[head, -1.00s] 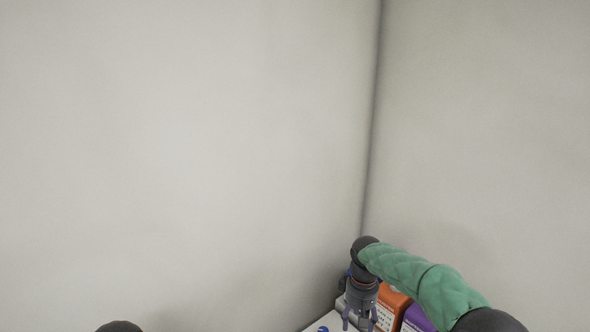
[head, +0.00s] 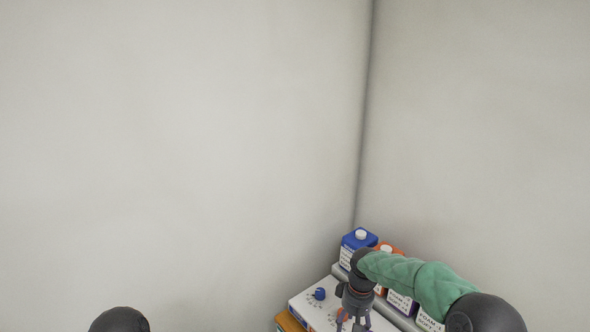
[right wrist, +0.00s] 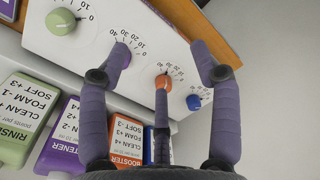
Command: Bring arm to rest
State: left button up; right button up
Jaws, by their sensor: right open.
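My right gripper (head: 353,323) hangs at the end of the green-sleeved arm (head: 425,285) in the head view, over a white control panel (head: 305,303). In the right wrist view the right gripper (right wrist: 163,68) is open and empty. Its fingers spread in front of the panel (right wrist: 100,15), which carries a green knob (right wrist: 60,21), a purple knob (right wrist: 122,54), an orange knob (right wrist: 163,80) and a blue knob (right wrist: 193,102). One finger lies just below the orange knob in the picture; I cannot tell whether it touches. My left gripper is out of view.
Bottles stand in a row beside the panel: a green one (right wrist: 18,120), a purple one (right wrist: 62,140) and an orange one (right wrist: 125,145), plus a blue one (head: 357,243) in the corner. Pale walls (head: 180,150) meet behind them. A wooden edge (head: 287,322) shows below the panel.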

jog(key=s+a+f+m+y, duration=0.1)
jog(key=s+a+f, duration=0.1)
jog(key=s+f, duration=0.6)
jog(key=s+a+f+m+y, duration=0.15)
jog(key=s+f, duration=0.25)
jog(key=f, duration=0.7)
jog(key=s+a+f+m, duration=0.1)
jog(key=s+f+m, duration=0.25)
jog(key=s, duration=0.65)
jog(key=s+f+m, duration=0.2)
jog(key=s+f, duration=0.3)
jog(key=s, duration=0.5)
notch_tip(320, 180, down, 10)
jog(key=w+a+n+b, duration=0.1)
jog(key=a+b, duration=0.1)
jog(key=b, duration=0.9)
jog(key=shift+r+t+y+b, duration=0.15)
jog(key=shift+t+y+b, duration=0.15)
jog(key=shift+y, duration=0.05)
jog(key=shift+w, duration=0.15)
